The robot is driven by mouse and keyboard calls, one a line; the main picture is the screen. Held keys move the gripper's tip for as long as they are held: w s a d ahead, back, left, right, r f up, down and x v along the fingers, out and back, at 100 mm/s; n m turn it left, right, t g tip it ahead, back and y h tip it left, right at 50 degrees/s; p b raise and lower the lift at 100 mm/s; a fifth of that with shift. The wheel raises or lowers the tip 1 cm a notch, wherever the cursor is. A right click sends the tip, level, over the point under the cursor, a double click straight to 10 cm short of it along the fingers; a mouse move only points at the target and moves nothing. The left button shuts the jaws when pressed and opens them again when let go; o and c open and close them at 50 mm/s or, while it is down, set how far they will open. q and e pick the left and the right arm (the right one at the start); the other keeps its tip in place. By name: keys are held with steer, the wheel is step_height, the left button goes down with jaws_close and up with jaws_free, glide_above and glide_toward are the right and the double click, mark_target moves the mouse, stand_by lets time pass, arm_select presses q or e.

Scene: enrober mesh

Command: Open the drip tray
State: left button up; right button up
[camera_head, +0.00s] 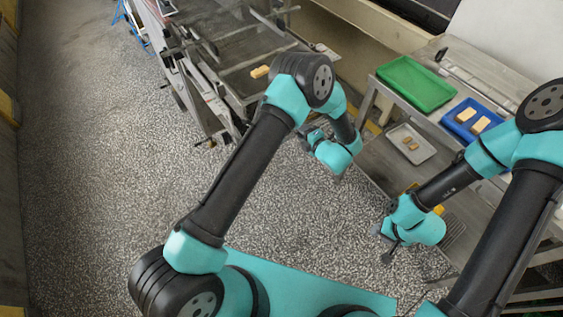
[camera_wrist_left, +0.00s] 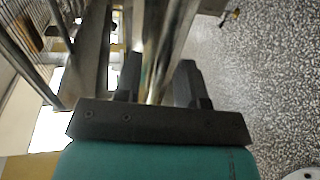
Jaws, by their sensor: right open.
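The enrober (camera_head: 235,50), a grey metal machine with a mesh bed, stands at the top of the head view. I cannot make out the drip tray for certain, as my left arm hides part of the machine's near end. My left gripper (camera_head: 308,130) is low beside that end. In the left wrist view, a shiny metal bar (camera_wrist_left: 158,55) runs between the two dark fingers of my left gripper (camera_wrist_left: 160,80). I cannot tell whether the fingers press on it. My right gripper (camera_head: 384,246) is open and empty, low beside the steel table at the right.
A steel table (camera_head: 440,48) at the right bears a green tray (camera_head: 415,84) and a blue tray (camera_head: 467,117) with pale pieces. A light tray (camera_head: 407,146) with small brown pieces lies on its lower shelf. Speckled floor (camera_head: 90,170) is clear at the left.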

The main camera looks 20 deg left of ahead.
arm_select(q)
steer(key=v, duration=1.6)
steer(key=a+f+m+g+h, duration=0.1)
steer(key=a+f+m+h, duration=0.3)
steer(key=a, duration=0.4)
steer(key=a+f+m+h, duration=0.5)
steer(key=a+f+m, duration=0.2)
steer(key=a+m, duration=0.2)
steer(key=shift+a+f+g, duration=0.3)
steer(key=shift+g, duration=0.1)
steer(key=shift+w, duration=0.1)
steer(key=s+a+m+g+h, duration=0.2)
steer(key=s+m, duration=0.4)
steer(key=s, duration=0.3)
steer(key=s+a+r+m+g+h, duration=0.1)
steer(key=s+a+m+g+h, duration=0.2)
steer(key=s+m+g+h, duration=0.2)
steer(key=s+m, duration=0.2)
steer(key=s, duration=0.1)
steer(key=shift+s+a+m, duration=0.15)
steer(key=shift+s+m, duration=0.15)
steer(key=shift+s, duration=0.1)
